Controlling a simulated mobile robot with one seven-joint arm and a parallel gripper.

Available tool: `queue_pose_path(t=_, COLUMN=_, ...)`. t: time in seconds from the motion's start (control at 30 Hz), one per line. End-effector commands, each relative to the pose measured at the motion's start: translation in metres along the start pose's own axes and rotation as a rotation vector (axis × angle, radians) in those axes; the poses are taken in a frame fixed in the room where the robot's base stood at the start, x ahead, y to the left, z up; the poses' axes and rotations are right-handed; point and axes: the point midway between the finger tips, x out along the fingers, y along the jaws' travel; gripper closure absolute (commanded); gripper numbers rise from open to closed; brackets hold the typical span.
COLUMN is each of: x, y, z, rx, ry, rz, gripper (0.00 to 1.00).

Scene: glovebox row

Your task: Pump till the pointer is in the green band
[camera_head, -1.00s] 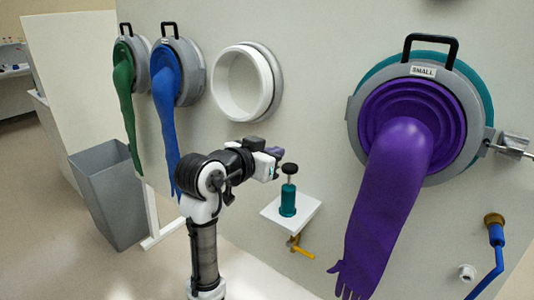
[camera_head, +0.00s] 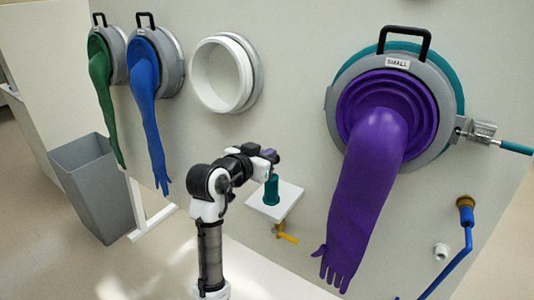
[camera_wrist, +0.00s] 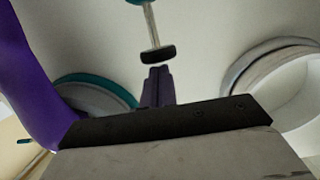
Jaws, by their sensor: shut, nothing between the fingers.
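The pump has a teal body (camera_head: 271,188) and stands upright on a small white shelf on the panel. In the head view its top is hidden by my gripper (camera_head: 269,155), which is over it. In the wrist view my gripper (camera_wrist: 157,85) is shut and empty. The pump's black knob (camera_wrist: 158,54), on a thin metal rod, shows just beyond the fingertips; I cannot tell whether they touch. The rod looks extended out of the teal body (camera_wrist: 140,2). I can make out no pointer or green band in either view.
A purple glove hangs from the port marked SMALL (camera_head: 398,62), right of the pump. Below the white shelf (camera_head: 290,203) is a yellow lever (camera_head: 287,238). Blue and green gloves and a grey bin (camera_head: 95,185) are at left.

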Motion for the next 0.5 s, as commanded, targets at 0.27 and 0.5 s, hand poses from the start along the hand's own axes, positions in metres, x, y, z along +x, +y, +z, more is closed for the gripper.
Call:
queue_pose_path(t=0.27, x=0.007, y=0.001, z=0.027, rx=-0.001, ry=-0.001, rz=0.001, gripper=1.00)
queue_pose_path(t=0.5, x=0.012, y=0.001, z=0.048, rx=-0.002, ry=-0.003, rz=0.002, gripper=1.00)
